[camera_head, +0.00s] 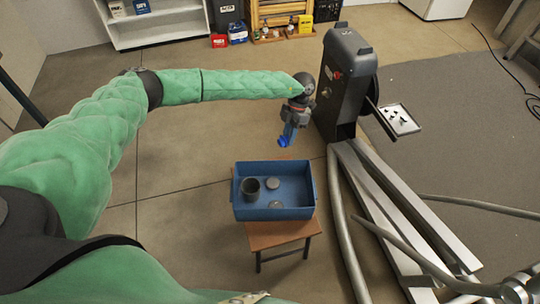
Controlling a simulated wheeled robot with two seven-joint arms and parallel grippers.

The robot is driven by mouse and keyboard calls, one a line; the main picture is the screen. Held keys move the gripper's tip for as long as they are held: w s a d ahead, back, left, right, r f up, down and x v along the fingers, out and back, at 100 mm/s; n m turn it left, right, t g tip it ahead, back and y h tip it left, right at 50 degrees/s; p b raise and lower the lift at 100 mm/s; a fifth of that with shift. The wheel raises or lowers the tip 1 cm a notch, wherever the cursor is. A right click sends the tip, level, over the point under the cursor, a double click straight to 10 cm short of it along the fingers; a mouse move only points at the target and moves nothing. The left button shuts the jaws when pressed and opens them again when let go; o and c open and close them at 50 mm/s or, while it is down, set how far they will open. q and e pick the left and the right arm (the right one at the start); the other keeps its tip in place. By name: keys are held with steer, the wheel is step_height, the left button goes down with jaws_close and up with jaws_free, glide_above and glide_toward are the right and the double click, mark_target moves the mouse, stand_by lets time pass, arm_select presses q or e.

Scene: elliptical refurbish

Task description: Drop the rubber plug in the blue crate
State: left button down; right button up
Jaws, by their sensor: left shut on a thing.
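The blue crate (308,190) stands open on a small brown stool. Inside it are a dark grey cup-like piece (250,188) on the left and two flat grey round pieces, one at the back (272,183) and one near the front wall (275,204). My left gripper (287,136) points down, above and behind the crate's back edge. It is shut on a small bright blue thing (283,141) at its fingertips, likely the rubber plug; its shape is mostly hidden by the fingers. My right gripper cannot be made out.
A dark grey machine (345,85) stands just right of my left gripper, with a small white tray (399,119) beside it. Long metal bars (385,215) and pipes lie right of the crate. White shelves (158,25) stand at the back. The floor left of the crate is clear.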

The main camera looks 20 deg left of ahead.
steer(key=s+d+f+p, duration=0.3)
steer(key=s+f, duration=0.2)
steer(key=s, duration=0.1)
arm_select(q)
steer(key=s+a+f+n+t+h+b, duration=0.1)
steer(key=a+f+n+h+b, duration=0.1)
steer(key=f+n, duration=0.5)
steer(key=s+a+f+n+t+h+b, duration=0.2)
steer(key=a+f+n+h, duration=0.2)
steer(key=f+n, duration=0.4)
steer(key=shift+s+f, duration=0.25)
steer(key=shift+f, duration=1.15)
arm_select(e)
steer(key=w+a+r, duration=0.2)
steer(key=w+r, duration=0.2)
steer(key=w, duration=0.3)
steer(key=shift+a+r, duration=0.3)
steer(key=shift+r, duration=0.05)
